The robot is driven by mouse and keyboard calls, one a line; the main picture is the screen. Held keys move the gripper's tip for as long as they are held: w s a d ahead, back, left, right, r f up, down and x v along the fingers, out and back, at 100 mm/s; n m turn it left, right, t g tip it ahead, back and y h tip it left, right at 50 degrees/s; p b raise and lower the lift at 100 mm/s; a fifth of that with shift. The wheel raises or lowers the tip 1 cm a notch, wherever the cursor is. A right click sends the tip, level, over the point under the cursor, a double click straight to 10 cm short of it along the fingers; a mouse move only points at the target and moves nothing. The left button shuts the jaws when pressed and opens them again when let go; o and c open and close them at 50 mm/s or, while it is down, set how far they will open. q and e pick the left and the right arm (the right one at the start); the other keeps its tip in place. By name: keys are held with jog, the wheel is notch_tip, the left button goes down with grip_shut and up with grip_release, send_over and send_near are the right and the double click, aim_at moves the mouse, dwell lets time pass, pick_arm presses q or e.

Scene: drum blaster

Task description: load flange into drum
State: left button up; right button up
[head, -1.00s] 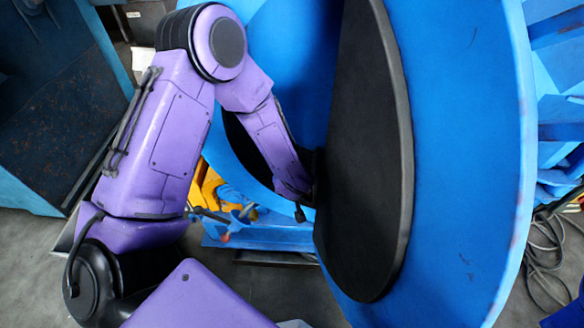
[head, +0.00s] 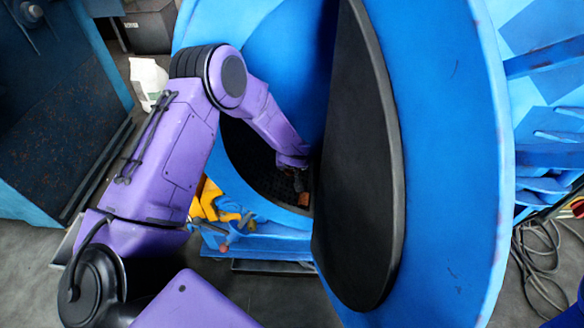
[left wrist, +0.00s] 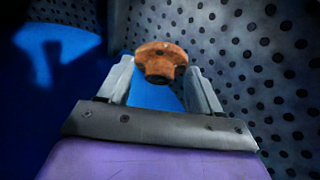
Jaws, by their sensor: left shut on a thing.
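The flange is a small orange-brown round part. In the left wrist view the flange (left wrist: 161,60) sits between the two fingertips of my left gripper (left wrist: 161,78), which is shut on it. In the head view the flange (head: 304,199) shows just below my left gripper (head: 301,184), inside the opening of the blue drum (head: 440,130). The dark perforated inner lining (left wrist: 265,50) of the drum lies behind and to the right of the flange. The gripper's fingers are mostly hidden in the head view. My right gripper is not in view.
A black half-round door panel (head: 360,170) stands right beside my left forearm, at the opening's edge. A yellow part (head: 208,198) and blue framework lie below the drum. A white bag (head: 148,82) stands on the floor at the back left. Cables (head: 538,255) lie at right.

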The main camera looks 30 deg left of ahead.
pick_arm(q)
jog(key=o, duration=1.3)
jog(key=p+v, duration=0.2)
jog(key=v, duration=0.8)
jog(key=shift+d+r, duration=0.15)
jog(key=shift+r, duration=0.15)
